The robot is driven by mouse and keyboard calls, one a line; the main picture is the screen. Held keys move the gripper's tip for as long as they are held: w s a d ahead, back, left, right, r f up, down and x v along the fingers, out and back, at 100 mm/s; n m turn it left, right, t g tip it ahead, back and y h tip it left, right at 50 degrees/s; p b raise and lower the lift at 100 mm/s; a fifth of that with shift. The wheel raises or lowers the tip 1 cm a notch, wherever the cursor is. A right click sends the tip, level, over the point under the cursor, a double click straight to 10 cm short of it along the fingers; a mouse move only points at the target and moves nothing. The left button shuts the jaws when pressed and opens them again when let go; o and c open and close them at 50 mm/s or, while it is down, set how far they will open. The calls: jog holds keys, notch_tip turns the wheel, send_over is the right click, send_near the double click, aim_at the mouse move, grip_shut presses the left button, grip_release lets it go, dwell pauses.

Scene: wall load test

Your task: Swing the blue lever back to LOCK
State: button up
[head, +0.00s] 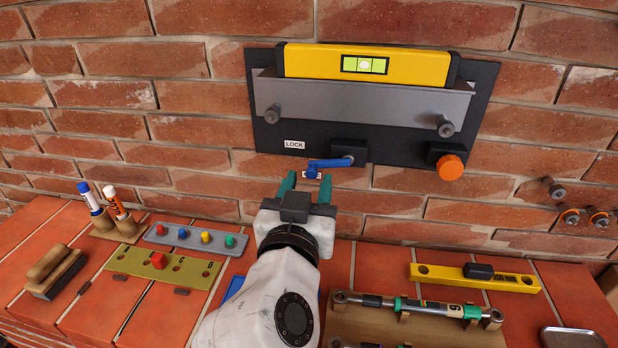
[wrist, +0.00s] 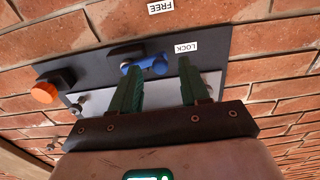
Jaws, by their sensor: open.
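The blue lever (head: 332,163) extends left from a black pivot block (head: 349,152) on the dark wall panel, its rounded end lowest. It also shows in the wrist view (wrist: 149,63), where the picture is turned over. The white LOCK label (head: 294,144) is above and left of the lever's end; a FREE label (wrist: 160,7) shows in the wrist view. My gripper (head: 307,181) is open, with green fingers pointing at the wall. The lever's end appears between the fingertips in the wrist view (wrist: 161,65); I cannot tell whether they touch it.
A yellow spirit level (head: 366,65) rests on the grey bracket (head: 361,103) above the lever. An orange knob (head: 450,167) is on the panel's right. Below, the brick ledge holds a peg strip (head: 195,239), markers (head: 116,203), a torque wrench (head: 420,306) and another yellow level (head: 474,276).

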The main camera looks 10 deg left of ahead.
jog(key=shift+w, duration=0.65)
jog(key=shift+c, duration=0.3)
grip_shut()
